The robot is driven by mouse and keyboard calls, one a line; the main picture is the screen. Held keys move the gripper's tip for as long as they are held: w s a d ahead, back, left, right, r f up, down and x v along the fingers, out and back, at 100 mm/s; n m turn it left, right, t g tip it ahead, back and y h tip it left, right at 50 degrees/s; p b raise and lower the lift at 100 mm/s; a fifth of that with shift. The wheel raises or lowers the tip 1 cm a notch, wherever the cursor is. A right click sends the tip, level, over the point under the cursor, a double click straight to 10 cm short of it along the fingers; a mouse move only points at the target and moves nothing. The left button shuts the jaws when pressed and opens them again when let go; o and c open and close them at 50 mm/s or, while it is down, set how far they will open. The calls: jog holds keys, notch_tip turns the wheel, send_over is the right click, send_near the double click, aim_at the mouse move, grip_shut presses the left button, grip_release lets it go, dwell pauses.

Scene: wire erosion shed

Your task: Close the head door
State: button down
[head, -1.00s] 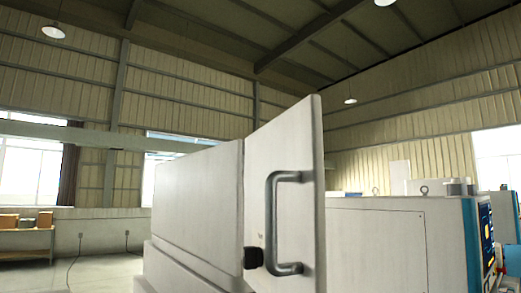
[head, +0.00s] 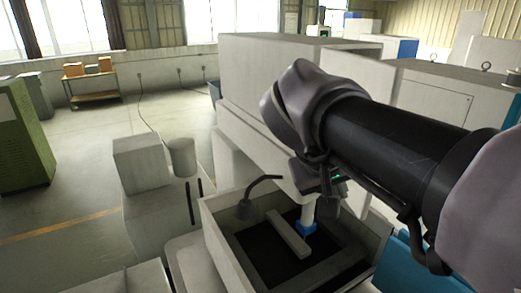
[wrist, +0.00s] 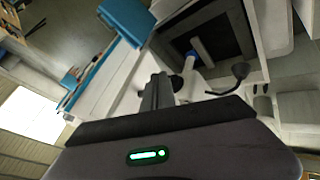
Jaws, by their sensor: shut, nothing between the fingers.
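The white machine head (head: 265,75) stands in the upper middle of the head view, partly behind my arm. I cannot make out the head door or its grey handle in either current view; my arm covers part of that area. My gripper shows in the wrist view (wrist: 157,92) as dark fingers, shut and empty. In the head view the wrist end shows only partly below the arm, above the machine's work tank, so the fingers are not clear there. The white nozzle with a blue tip (head: 306,222) hangs close to it over the tank (head: 222,232).
A blue panel (head: 408,262) stands at the tank's right side. A bent dark hose (head: 262,180) rises at the tank's back left. A white box (head: 142,163) and a cylinder (head: 181,157) stand left. The floor further left is open, before a green cabinet (head: 25,140).

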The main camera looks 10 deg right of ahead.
aim_at(360, 202)
jog(key=d, duration=0.1)
jog(key=w+d+f, duration=0.1)
jog(key=d, duration=0.1)
jog(key=d+f, duration=0.1)
jog(key=d, duration=0.1)
jog(key=shift+w+d+f+b, duration=0.15)
jog(key=shift+f+b, duration=0.1)
jog(key=shift+b, duration=0.15)
